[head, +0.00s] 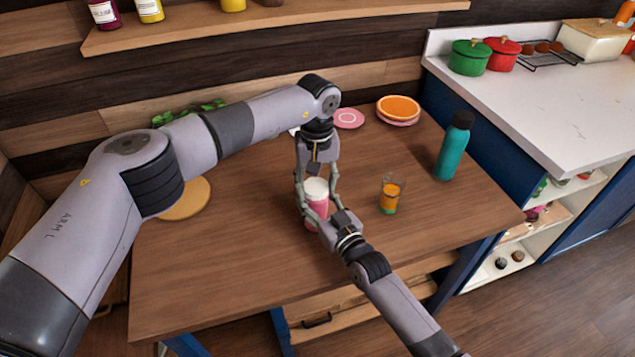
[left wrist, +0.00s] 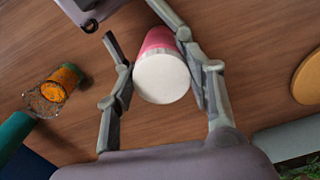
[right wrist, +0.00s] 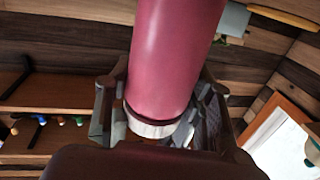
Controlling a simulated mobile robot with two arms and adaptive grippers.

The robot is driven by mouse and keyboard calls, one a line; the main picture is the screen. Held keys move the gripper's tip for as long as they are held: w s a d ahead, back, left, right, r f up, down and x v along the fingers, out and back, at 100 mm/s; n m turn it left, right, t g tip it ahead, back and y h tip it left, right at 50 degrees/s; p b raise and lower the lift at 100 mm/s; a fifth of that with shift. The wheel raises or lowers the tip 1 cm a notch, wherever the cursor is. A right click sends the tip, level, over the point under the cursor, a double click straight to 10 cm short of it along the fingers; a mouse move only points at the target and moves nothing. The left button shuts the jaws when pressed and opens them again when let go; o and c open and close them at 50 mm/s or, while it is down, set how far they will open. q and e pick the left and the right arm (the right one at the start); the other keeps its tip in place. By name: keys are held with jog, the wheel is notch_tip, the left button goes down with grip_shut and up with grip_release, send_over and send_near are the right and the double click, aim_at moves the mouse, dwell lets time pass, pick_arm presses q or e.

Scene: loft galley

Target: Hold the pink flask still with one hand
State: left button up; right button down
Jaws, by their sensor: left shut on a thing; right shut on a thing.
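My right gripper (head: 326,216) comes from the front right and is shut on the flask body.
A glass with orange drink (head: 390,196) stands just right of the flask. A teal bottle (head: 454,148) stands further right. Plates (head: 398,108) lie at the back, and a round board (head: 190,200) lies left. The table's front (head: 200,290) is clear.

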pick_arm(q)
jog(key=m, duration=0.5)
jog(key=shift+a+m, duration=0.2)
jog(key=shift+m, duration=0.2)
jog(key=m, duration=0.4)
jog(key=shift+w+a, duration=0.1)
jog(key=shift+w, duration=0.05)
jog(key=o, duration=0.8)
jog(key=shift+c, duration=0.2)
jog(key=shift+r, duration=2.25)
